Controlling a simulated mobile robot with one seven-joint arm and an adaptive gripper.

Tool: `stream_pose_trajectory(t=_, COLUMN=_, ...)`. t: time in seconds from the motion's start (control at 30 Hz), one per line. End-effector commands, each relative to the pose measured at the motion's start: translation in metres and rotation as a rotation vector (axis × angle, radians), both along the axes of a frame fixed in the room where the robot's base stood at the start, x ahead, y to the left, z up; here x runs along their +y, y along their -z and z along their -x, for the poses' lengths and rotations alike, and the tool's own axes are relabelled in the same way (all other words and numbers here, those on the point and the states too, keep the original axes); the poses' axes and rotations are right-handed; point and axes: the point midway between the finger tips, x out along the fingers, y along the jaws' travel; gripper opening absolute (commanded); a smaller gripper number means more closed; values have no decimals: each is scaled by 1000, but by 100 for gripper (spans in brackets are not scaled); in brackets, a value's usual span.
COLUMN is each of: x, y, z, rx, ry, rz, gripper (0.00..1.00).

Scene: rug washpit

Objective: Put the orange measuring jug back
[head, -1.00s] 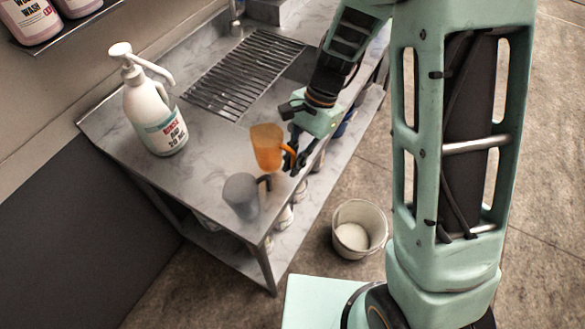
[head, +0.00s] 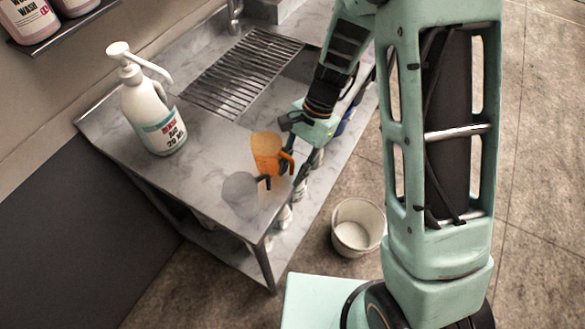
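The orange measuring jug (head: 266,147) stands upright on the grey worktop (head: 205,160) near its front edge, in the head view. Its handle points right, toward my gripper (head: 307,168). My gripper is just right of the handle. Its dark fingers look spread, with nothing seen between them, and a small gap seems to show between them and the handle. The fingertips are small and partly dark, so contact is hard to rule out. A grey translucent jug (head: 239,191) stands close in front of the orange jug, its dark handle near the orange jug's base.
A white pump bottle (head: 153,117) stands at the left of the worktop. A drain grate (head: 240,75) lies behind. A white bucket (head: 357,228) is on the floor at right. Several containers sit on the shelf below. The worktop between bottle and jugs is clear.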

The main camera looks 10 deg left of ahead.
Motion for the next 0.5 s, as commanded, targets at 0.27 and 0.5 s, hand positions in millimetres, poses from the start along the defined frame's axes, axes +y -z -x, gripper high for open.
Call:
stream_pose_trajectory(t=0.27, x=-4, y=-20, z=-7, rx=-5, ry=0, rz=-2, gripper=25)
stream_pose_trajectory(t=0.5, x=-18, y=-68, z=-22, rx=-6, ry=1, rz=-2, gripper=25)
